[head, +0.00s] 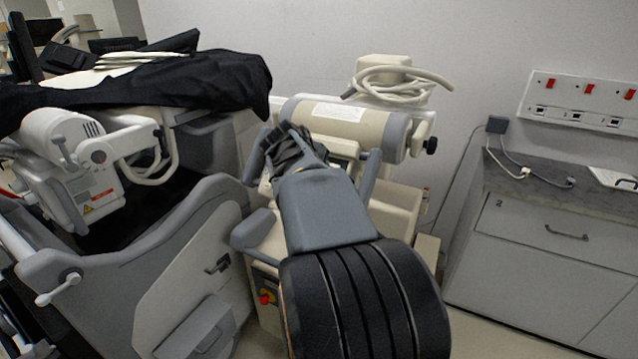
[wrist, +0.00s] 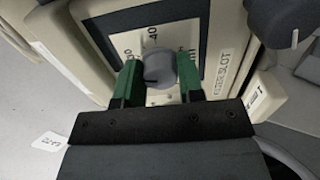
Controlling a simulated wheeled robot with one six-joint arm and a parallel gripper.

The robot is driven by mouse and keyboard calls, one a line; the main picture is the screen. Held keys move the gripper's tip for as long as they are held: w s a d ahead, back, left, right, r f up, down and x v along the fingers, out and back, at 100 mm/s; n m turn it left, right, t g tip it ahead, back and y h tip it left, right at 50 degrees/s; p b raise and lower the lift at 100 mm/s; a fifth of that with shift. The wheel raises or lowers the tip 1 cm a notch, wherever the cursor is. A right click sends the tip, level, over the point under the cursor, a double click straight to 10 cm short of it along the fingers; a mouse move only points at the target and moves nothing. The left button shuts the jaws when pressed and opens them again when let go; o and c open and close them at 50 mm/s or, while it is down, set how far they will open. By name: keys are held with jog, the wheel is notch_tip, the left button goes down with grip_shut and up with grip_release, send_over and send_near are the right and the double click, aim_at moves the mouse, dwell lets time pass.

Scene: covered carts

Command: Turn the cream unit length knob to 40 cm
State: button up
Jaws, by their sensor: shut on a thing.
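The grey length knob (wrist: 158,68) sits on a white scale plate (wrist: 185,35) of the cream unit, in the wrist view. My gripper (wrist: 160,82) has its two green fingers on either side of the knob and is shut on it. A dark mark shows on the knob's face towards the lower right. Part of the scale shows a "40" near the knob's top; other figures are partly cut off or hidden. In the head view the cream unit (head: 400,205) stands behind my arm, and my gripper (head: 285,150) reaches its panel. The knob is hidden there.
A cream cylinder (head: 345,125) with a coiled hose (head: 400,82) tops the unit. A grey cart under a black cover (head: 180,85) stands close on the left. A red button (head: 265,298) is low on the unit. A grey cabinet (head: 550,240) stands at the right.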

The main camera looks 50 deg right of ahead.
jog(key=m+b, duration=0.1)
jog(key=m, duration=0.1)
jog(key=m+b, duration=0.1)
jog(key=b, duration=0.1)
jog(key=shift+f+m, duration=0.3)
jog(key=shift+m, duration=0.1)
jog(key=m+b, duration=0.2)
jog(key=m, duration=0.1)
jog(key=shift+m+b, duration=0.3)
jog(key=m+b, duration=0.2)
jog(key=m, duration=0.2)
jog(key=shift+w+a+b, duration=0.1)
jog(key=shift+b, duration=0.25)
jog(key=shift+r+m+b, duration=0.1)
jog(key=shift+m+b, duration=0.65)
jog(key=shift+m, duration=0.85)
jog(key=o, duration=0.9)
jog(key=shift+a+r, duration=0.1)
jog(key=shift+r, duration=0.05)
jog(key=p+v, duration=0.2)
jog(key=v, duration=1.1)
jog(key=shift+a+r, duration=0.2)
jog(key=shift+r, duration=0.05)
